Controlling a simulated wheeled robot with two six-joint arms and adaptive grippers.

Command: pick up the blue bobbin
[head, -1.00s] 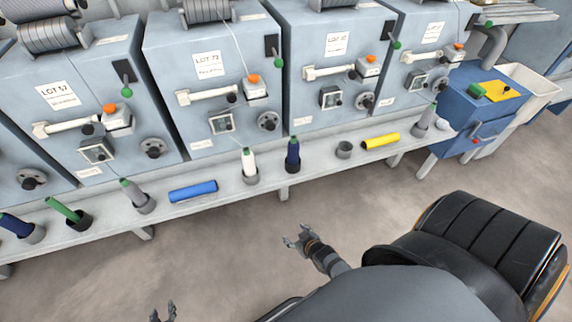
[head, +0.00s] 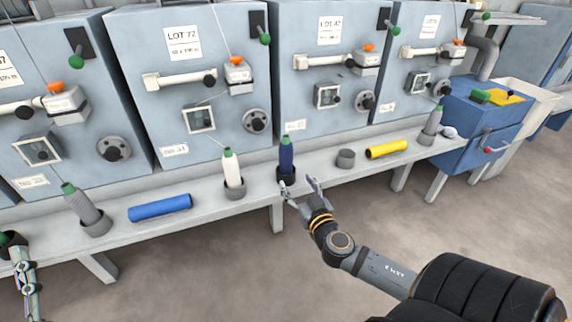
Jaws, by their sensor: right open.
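My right gripper (head: 299,185) is open and empty at the shelf's front edge, just in front of and slightly right of the standing blue bobbin. Its left finger overlaps the holder's lower part; I cannot tell if it touches. My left gripper (head: 22,262) is at the lower left edge, in front of a dark holder; its opening is unclear.
A white bobbin (head: 232,168) and a grey bobbin (head: 80,205) stand in holders to the left. Grey-blue machines (head: 190,75) rise behind the shelf. A blue cabinet (head: 485,125) stands at the right.

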